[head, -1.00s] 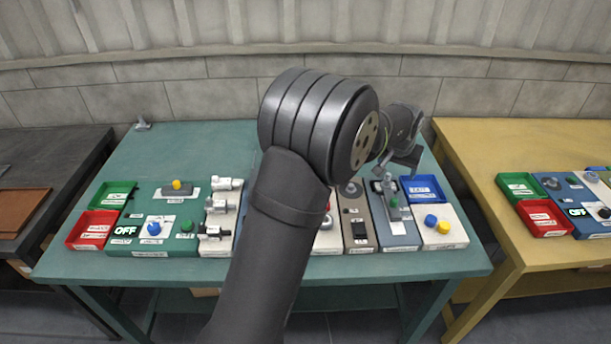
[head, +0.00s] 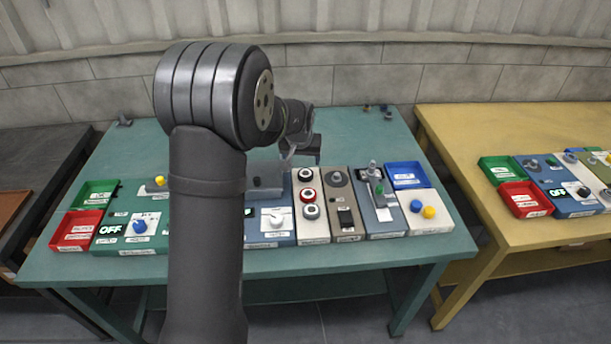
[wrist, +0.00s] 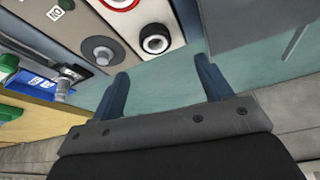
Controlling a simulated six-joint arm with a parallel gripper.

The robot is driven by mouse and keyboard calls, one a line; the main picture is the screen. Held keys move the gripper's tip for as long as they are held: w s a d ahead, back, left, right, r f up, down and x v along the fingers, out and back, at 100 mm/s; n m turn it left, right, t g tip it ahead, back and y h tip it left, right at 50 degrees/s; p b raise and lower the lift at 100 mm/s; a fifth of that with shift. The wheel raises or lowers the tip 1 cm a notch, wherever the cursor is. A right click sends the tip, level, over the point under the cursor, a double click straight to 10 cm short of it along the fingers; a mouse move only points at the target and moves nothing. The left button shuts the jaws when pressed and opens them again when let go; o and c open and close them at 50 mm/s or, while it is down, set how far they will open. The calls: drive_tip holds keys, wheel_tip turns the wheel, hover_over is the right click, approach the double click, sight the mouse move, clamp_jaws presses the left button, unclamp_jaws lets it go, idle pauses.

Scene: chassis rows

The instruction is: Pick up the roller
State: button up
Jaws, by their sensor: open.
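No piece is plainly marked as the roller; the nearest in look is a short round piece, black-rimmed with a white middle (wrist: 156,42), at the far end of the white panel. It also shows in the head view (head: 306,175), though small. My gripper (head: 299,158) is open and empty above the far side of the teal table, near that end of the panel. In the wrist view my two blue-grey fingers (wrist: 162,70) are apart, with bare tabletop between them; the round piece lies just past the tips. My arm hides part of the left panels.
A red-ringed knob (head: 308,195) shares the white panel. A brown panel with a grey disc (head: 337,176) stands to its right, then a grey-blue panel with a lever and a blue tray (head: 407,174). Green (head: 95,194) and red trays (head: 77,230) stand at left. The far tabletop is mostly clear.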

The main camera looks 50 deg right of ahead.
sight(305, 171)
drive_tip(key=x, duration=0.3)
drive_tip(key=shift+s+x, duration=0.15)
drive_tip(key=shift+x, duration=1.2)
drive_tip(key=shift+s+x, duration=0.15)
drive_tip(key=shift+x, duration=1.15)
drive_tip(key=shift+d, duration=0.15)
drive_tip(key=c, duration=1.1)
